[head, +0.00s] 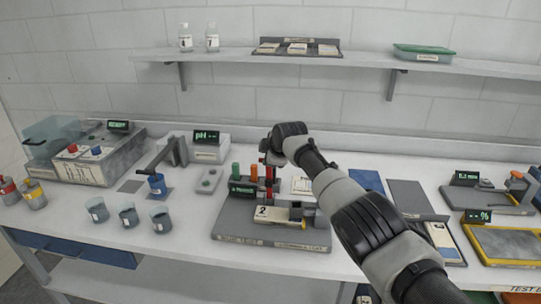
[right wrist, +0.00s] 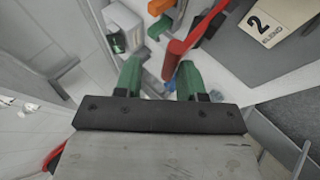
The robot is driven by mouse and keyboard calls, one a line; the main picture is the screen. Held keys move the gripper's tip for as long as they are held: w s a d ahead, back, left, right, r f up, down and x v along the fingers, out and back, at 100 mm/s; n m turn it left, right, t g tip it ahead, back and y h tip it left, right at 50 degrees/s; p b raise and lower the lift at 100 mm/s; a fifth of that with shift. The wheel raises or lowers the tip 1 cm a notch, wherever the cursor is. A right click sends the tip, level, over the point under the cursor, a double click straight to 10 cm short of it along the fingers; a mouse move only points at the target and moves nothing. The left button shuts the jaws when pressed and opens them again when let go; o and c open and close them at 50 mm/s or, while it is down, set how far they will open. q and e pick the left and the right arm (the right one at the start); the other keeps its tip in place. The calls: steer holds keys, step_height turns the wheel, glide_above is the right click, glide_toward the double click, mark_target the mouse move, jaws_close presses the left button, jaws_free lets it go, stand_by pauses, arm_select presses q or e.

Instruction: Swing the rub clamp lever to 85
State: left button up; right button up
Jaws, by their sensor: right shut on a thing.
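The rub tester (head: 228,222) stands on the bench in the middle of the head view, with a small display and a sample block marked 2 (head: 272,213). Its red lever (head: 269,182) stands up behind the block, partly hidden by my right arm. In the right wrist view the red lever (right wrist: 181,46) runs from upper right down to between the green fingertips of my right gripper (right wrist: 160,76). That gripper is shut on the lever. The block marked 2 also shows there (right wrist: 276,24). My left gripper is in neither view.
Green and orange upright pieces (head: 253,173) stand close to the lever. Several cups (head: 128,214), a pH meter (head: 210,147) and a grey-and-blue machine (head: 95,160) are to the left. A yellow-framed tray (head: 480,248) is at the right. A shelf (head: 350,60) runs above.

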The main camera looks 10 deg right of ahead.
steer(key=shift+d+r, duration=0.15)
steer(key=shift+r, duration=0.15)
steer(key=shift+s+r+p, duration=0.1)
steer(key=shift+r+p, duration=0.05)
steer(key=shift+p, duration=0.15)
steer(key=b+v, duration=0.2)
steer(key=v, duration=0.8)
steer(key=shift+s+b, duration=0.25)
steer(key=shift+b, duration=0.05)
steer(key=shift+f, duration=0.3)
